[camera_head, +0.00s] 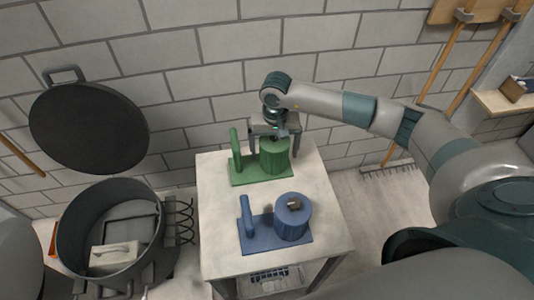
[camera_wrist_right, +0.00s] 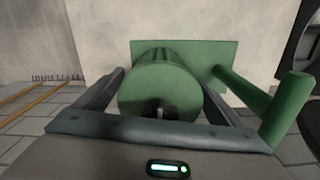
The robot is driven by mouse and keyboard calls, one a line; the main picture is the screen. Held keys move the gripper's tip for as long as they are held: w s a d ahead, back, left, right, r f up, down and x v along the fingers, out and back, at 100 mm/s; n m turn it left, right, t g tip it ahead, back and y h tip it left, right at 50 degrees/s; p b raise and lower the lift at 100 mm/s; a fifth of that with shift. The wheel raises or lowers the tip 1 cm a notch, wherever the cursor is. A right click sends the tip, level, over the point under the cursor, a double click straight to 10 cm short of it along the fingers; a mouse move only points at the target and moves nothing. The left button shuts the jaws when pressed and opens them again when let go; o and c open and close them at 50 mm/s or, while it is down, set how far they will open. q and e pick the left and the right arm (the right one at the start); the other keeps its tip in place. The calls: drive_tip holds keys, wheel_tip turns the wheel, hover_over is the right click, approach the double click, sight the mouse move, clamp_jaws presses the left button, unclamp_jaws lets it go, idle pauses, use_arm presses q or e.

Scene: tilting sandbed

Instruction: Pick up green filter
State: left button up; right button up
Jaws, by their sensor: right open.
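The green filter (camera_head: 274,156) is a cylinder on a green base with an upright green handle post, at the back of the pale table (camera_head: 220,262). My right gripper (camera_head: 277,140) is over it from behind. In the right wrist view the green filter (camera_wrist_right: 160,85) sits between the two spread fingers of my right gripper (camera_wrist_right: 165,95). The fingers are on either side of the cylinder; I cannot tell whether they touch it. The green post (camera_wrist_right: 288,110) stands to the right there. My left gripper is not in view.
A blue piece (camera_head: 291,217) of the same form stands at the front of the table. A round dark pot (camera_head: 75,240) with a pale block (camera_head: 114,257) in it stands at the left. A brick wall is close behind the table.

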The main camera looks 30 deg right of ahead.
sight(277, 143)
drive_tip(key=shift+f, duration=0.1)
idle(0.3)
drive_tip(key=c, duration=1.5)
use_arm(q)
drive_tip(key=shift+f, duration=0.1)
use_arm(e)
drive_tip(key=shift+r, duration=0.2)
drive_tip(key=shift+c, duration=0.2)
drive_tip(key=shift+w+r+b, duration=0.1)
drive_tip(key=shift+r+b, duration=0.4)
drive_tip(key=shift+b, duration=0.1)
drive_tip(key=r, duration=0.1)
drive_tip(key=r+b, duration=0.1)
drive_tip(key=s+r+b, duration=0.1)
drive_tip(key=shift+d, duration=0.25)
use_arm(q)
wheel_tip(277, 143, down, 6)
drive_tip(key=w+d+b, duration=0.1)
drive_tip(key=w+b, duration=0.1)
drive_tip(key=b, duration=0.2)
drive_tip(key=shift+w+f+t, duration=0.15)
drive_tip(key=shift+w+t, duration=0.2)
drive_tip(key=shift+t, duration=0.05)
use_arm(e)
drive_tip(key=s+d+r, duration=0.3)
drive_tip(key=s+r, duration=0.3)
drive_tip(key=s, duration=0.4)
drive_tip(key=shift+d+r, duration=0.35)
